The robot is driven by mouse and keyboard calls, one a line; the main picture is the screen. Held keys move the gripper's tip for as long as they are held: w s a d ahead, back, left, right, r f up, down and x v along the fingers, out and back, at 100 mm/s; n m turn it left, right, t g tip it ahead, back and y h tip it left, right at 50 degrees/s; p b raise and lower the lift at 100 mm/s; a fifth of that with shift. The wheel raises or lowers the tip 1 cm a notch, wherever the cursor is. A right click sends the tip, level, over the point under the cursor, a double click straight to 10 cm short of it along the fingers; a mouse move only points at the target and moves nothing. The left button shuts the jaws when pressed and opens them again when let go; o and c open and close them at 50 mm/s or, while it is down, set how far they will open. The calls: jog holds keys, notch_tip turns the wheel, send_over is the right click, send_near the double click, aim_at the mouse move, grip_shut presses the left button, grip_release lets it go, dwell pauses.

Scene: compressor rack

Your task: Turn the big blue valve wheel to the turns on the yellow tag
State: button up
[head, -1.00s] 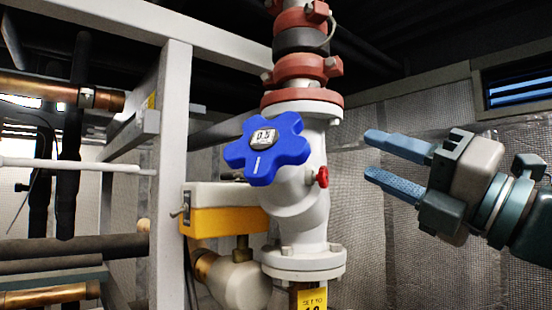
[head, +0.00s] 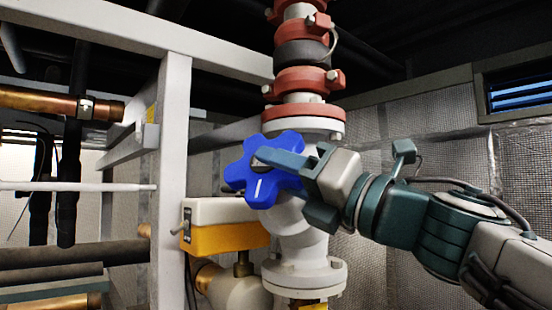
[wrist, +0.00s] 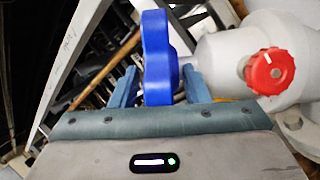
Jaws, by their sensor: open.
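The big blue valve wheel (head: 257,190) sits on the front of the white valve body, its white mark on the lower lobe. My gripper (head: 288,178) is at the wheel from the right, with one finger across the front of its hub, covering most of the counter there. The other finger is partly hidden behind the wheel. In the wrist view the wheel (wrist: 157,60) stands edge-on between the two open fingers, with a gap visible at least on the right; contact is unclear.
A small red knob (wrist: 270,71) is on the valve body right of the wheel. A yellow and white box (head: 225,222) is below left of it. A white frame post (head: 173,190) stands left. Red and black couplings (head: 302,80) are above.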

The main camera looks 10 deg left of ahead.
jog(key=shift+w+a+r, duration=0.2)
jog(key=shift+a, duration=0.3)
grip_shut()
jog(key=shift+r+p, duration=0.15)
jog(key=shift+p, duration=0.3)
